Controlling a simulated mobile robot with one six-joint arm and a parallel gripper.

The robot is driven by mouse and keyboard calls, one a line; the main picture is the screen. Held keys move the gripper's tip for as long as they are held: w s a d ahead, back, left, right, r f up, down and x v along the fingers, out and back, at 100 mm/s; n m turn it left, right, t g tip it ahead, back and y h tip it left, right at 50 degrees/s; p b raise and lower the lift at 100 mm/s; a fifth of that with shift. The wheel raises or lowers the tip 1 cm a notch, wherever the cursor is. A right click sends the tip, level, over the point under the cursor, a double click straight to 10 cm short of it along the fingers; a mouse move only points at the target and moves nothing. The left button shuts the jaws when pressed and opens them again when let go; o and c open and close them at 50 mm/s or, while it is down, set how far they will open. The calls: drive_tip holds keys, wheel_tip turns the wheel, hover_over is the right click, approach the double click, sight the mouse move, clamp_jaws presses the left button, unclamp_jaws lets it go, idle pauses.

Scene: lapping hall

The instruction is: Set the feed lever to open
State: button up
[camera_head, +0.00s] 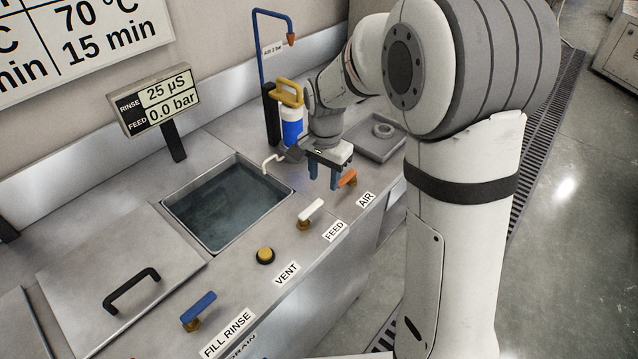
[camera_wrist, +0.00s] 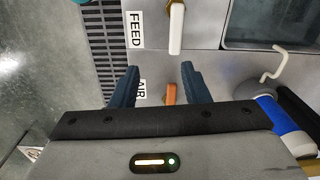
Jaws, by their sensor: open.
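The feed lever (camera_head: 311,210) has a white handle on a brass base, beside the FEED label (camera_head: 334,231) on the front of the steel bench. In the wrist view the feed lever (camera_wrist: 176,28) lies ahead of the fingertips, pointing along the image's vertical, with the FEED label (camera_wrist: 134,30) to its left. My gripper (camera_head: 323,178) is open and empty above the bench, apart from the feed lever. In the wrist view my gripper (camera_wrist: 160,68) has the orange air lever (camera_wrist: 170,93) showing between its fingers. The gap between the fingers and that lever is hard to judge.
A water-filled basin (camera_head: 228,200) is left of my gripper. A white hooked spout (camera_head: 272,160) and a blue-white bottle (camera_head: 292,125) stand behind. A yellow vent button (camera_head: 265,255) and a blue fill rinse lever (camera_head: 198,311) lie nearer. The display (camera_head: 157,98) reads feed 0.0 bar.

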sight(316, 203)
drive_tip(key=shift+m, duration=0.5)
drive_tip(key=w+a+f, duration=0.1)
drive_tip(key=w+f, duration=0.1)
drive_tip(key=f, duration=0.1)
drive_tip(key=shift+w+a, duration=0.2)
drive_tip(key=shift+a, duration=0.2)
wheel_tip(316, 203, down, 8)
drive_tip(key=shift+r, duration=0.1)
clamp_jaws()
